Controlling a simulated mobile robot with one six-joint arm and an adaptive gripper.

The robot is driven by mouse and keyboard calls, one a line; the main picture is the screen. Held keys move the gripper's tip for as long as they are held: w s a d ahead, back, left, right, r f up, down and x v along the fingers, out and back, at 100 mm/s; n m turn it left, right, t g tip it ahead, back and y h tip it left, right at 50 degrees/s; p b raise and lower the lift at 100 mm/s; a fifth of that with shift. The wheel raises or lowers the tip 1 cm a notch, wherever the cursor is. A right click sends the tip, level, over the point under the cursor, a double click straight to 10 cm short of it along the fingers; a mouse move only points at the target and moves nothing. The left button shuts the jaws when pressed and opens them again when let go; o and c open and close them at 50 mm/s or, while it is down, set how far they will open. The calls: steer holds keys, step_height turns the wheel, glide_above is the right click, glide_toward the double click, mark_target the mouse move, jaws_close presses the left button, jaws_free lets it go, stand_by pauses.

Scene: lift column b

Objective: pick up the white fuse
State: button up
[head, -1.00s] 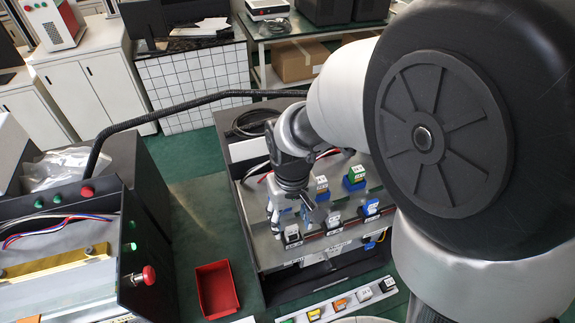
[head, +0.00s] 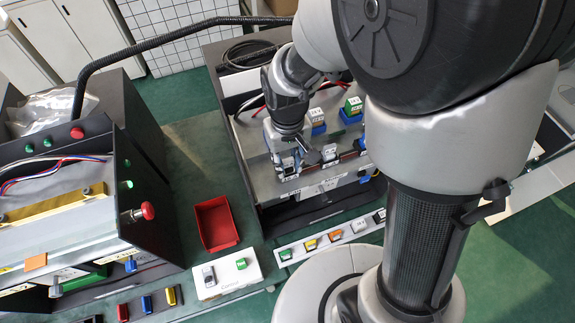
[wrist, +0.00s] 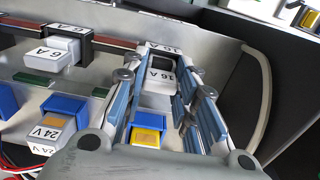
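A white fuse marked 16 A (wrist: 160,75) sits in a black holder at the top middle of the wrist view. My gripper (wrist: 158,85) is open, with one finger on either side of this fuse; I cannot tell whether they touch it. In the head view my gripper (head: 290,158) points down at the front left corner of the fuse panel (head: 255,150). Another white fuse, marked 6 A (wrist: 60,50), sits in a black holder to the left in the wrist view; it also shows in the head view (head: 329,152).
Blue holders with fuses (wrist: 45,130) stand close by, one with a yellow fuse (wrist: 149,130) between my fingers' bases. A panel wall (wrist: 235,80) rises to the right. The head view shows a red bin (head: 216,224) and a strip of coloured fuses (head: 333,236).

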steer(key=c, duration=0.5)
